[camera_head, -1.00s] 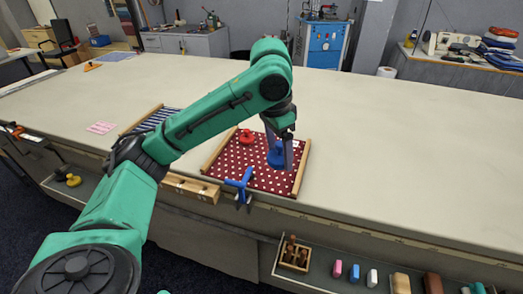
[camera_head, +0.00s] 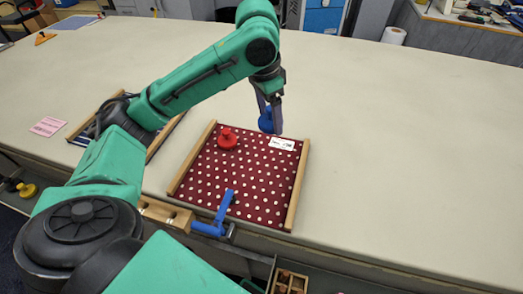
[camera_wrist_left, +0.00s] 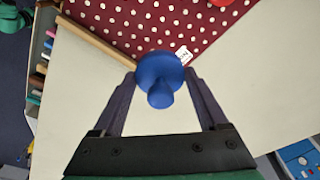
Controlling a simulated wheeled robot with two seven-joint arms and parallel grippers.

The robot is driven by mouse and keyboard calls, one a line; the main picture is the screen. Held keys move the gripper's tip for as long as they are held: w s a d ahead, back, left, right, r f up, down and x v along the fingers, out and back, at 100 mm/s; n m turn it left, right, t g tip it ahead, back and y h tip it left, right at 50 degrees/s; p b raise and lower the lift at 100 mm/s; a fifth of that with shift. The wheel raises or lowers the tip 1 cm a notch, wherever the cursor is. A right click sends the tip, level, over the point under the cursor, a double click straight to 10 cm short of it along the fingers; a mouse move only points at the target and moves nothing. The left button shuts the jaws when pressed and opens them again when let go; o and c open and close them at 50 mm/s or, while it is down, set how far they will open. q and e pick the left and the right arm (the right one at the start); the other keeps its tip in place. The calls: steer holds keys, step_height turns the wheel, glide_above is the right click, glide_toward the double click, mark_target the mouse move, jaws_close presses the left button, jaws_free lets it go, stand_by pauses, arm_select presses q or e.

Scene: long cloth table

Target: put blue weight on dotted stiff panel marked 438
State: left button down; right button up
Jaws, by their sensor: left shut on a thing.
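The dotted stiff panel (camera_head: 262,180) is dark red with white dots, wooden strips along two sides and a small white label (camera_head: 282,144) too small to read. My left gripper (camera_head: 269,117) is shut on the blue weight (camera_head: 266,121), which shows at the panel's far edge. In the left wrist view the blue weight (camera_wrist_left: 160,72) sits between the fingertips (camera_wrist_left: 160,75), overlapping the edge of the dotted panel (camera_wrist_left: 120,18) beside the label (camera_wrist_left: 183,55). Its exact height above the surface cannot be told. My right gripper is not in view.
A red weight (camera_head: 227,138) stands on the dotted panel's far left part. A blue clamp (camera_head: 222,212) grips its near edge. A striped panel (camera_head: 82,130) lies left, partly behind my arm, with a pink card (camera_head: 47,127) beyond. The table (camera_head: 400,150) is clear to the right.

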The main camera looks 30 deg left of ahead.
mark_target(262, 122)
arm_select(q)
step_height(262, 122, down, 14)
steer(key=shift+a+r, duration=0.15)
steer(key=shift+w+f, duration=0.2)
steer(key=shift+f, duration=0.2)
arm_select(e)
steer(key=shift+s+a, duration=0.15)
arm_select(q)
jaws_free()
steer(key=shift+s, duration=0.1)
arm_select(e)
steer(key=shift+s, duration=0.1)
arm_select(q)
steer(key=shift+r, duration=0.1)
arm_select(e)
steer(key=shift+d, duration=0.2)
arm_select(q)
steer(key=r, duration=0.4)
steer(key=s+r, duration=0.1)
steer(key=r, duration=0.3)
steer(key=a+r, duration=0.1)
steer(key=r, duration=0.3)
steer(key=shift+s, duration=0.3)
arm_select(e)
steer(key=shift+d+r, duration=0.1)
arm_select(q)
steer(key=shift+f, duration=0.15)
